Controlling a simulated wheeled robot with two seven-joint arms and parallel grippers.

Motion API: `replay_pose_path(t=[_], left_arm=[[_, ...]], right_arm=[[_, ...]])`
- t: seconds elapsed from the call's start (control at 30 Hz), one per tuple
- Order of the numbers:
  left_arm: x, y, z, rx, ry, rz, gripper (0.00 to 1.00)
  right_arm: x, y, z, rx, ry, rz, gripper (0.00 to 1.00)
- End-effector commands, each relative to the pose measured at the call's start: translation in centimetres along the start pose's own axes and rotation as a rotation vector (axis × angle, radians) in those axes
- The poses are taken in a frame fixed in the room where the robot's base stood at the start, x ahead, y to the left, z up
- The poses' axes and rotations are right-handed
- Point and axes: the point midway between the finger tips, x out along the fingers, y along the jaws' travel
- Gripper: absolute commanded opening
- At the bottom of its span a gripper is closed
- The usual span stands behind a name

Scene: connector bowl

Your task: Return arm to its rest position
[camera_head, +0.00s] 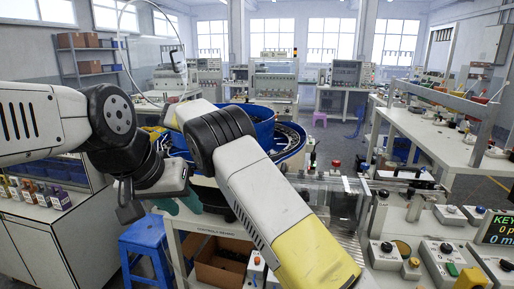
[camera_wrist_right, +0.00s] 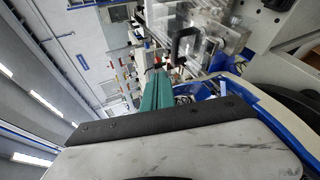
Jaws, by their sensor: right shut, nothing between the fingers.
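My left arm comes in from the left in the head view and bends down at its dark elbow. My left gripper (camera_head: 180,206) hangs below the dark wrist, near the front left of the blue feeder bowl; its teal fingers are partly hidden and I cannot tell whether they are open. My right arm rises from the bottom right and bends at a black joint in front of the bowl.
The blue feeder bowl (camera_head: 291,143) stands behind both arms. A blue stool (camera_head: 146,240) is at lower left and a cardboard box (camera_head: 222,270) under the bench. A control panel with buttons (camera_head: 437,250) fills the lower right. A clear-walled fixture (camera_head: 340,205) stands beside the right arm.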

Motion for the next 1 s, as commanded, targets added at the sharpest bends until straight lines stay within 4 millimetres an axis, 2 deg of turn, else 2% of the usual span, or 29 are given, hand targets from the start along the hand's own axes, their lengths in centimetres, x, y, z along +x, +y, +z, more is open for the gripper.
replay_pose_path(t=[0.13,0.27,0.37,0.5,0.63,0.8,1.0], left_arm=[[0.0,0.0,0.0,0.0,0.0,0.0,0.36],[0.0,0.0,0.0,0.0,0.0,0.0,0.36],[0.0,0.0,0.0,0.0,0.0,0.0,0.36],[0.0,0.0,0.0,0.0,0.0,0.0,0.36],[0.0,0.0,0.0,0.0,0.0,0.0,0.36],[0.0,0.0,0.0,0.0,0.0,0.0,0.36],[0.0,0.0,0.0,0.0,0.0,0.0,0.36]], right_arm=[[1.2,1.4,0.6,-0.007,-0.012,-0.06,0.0],[4.8,3.8,2.4,-0.02,-0.025,-0.209,0.0],[7.5,5.6,4.8,-0.025,-0.022,-0.356,0.0],[10.2,7.2,9.0,-0.011,0.006,-0.555,0.0],[11.6,8.2,13.4,0.024,0.049,-0.724,0.0],[11.9,8.6,19.6,0.098,0.129,-0.915,0.0],[11.0,7.9,26.9,0.217,0.241,-1.086,0.0]])
